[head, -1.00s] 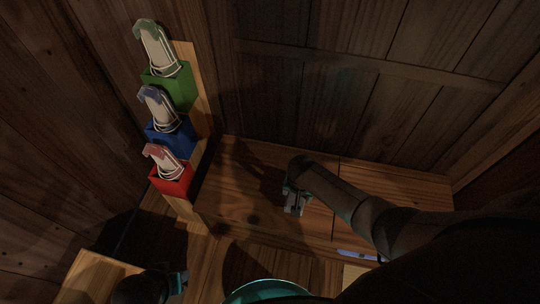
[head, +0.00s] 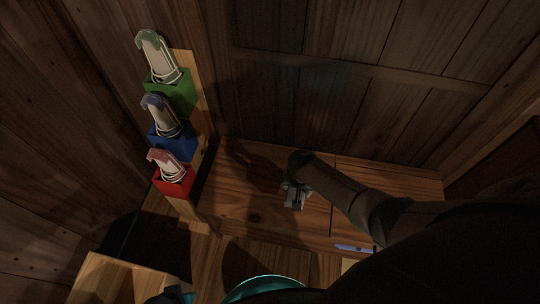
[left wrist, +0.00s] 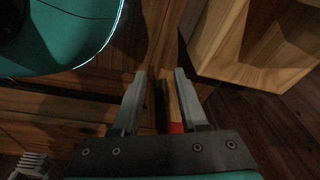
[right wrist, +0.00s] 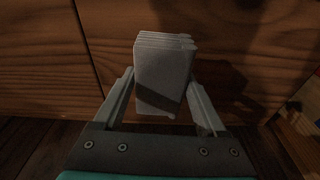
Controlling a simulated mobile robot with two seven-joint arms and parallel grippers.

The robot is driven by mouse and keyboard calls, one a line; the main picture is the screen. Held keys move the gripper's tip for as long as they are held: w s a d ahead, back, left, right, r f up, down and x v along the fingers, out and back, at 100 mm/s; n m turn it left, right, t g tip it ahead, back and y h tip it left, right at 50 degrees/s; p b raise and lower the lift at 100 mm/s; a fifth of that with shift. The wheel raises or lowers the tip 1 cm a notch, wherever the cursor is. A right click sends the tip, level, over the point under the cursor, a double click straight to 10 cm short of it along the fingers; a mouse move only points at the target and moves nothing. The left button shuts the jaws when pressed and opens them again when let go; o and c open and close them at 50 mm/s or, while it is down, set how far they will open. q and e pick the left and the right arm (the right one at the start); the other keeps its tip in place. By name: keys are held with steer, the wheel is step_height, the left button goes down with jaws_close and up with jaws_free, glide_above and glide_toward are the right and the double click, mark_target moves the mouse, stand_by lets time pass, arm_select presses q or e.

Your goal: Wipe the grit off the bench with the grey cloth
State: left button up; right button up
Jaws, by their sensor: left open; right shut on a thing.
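The wooden bench (head: 385,190) runs along the back wall in the head view. My right gripper (head: 293,203) is over its middle part. In the right wrist view the right gripper (right wrist: 163,95) is shut on the grey cloth (right wrist: 163,65), a folded pale grey stack between the fingers. Whether the cloth touches the bench is hard to tell. My left gripper (head: 180,293) is at the bottom edge of the head view, mostly cut off. In the left wrist view the left gripper (left wrist: 157,78) is open; a narrow wooden strip with a red patch shows between its fingers. I cannot make out grit in the dim light.
Green (head: 172,92), blue (head: 175,143) and red (head: 174,182) holders with pale bottle-like items stand on a wooden rail at left. A teal round object (head: 265,288) and a wooden box (head: 105,278) are in front. A blue-handled item (head: 354,249) lies at the bench's front.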

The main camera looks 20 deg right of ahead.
steer(key=shift+r+p, duration=0.65)
steer(key=shift+r, duration=0.1)
arm_select(q)
steer(key=s+a+f+p, duration=0.1)
steer(key=s+a+f, duration=0.2)
steer(key=s+a, duration=0.1)
steer(key=shift+f, duration=0.4)
arm_select(e)
steer(key=shift+r, duration=0.6)
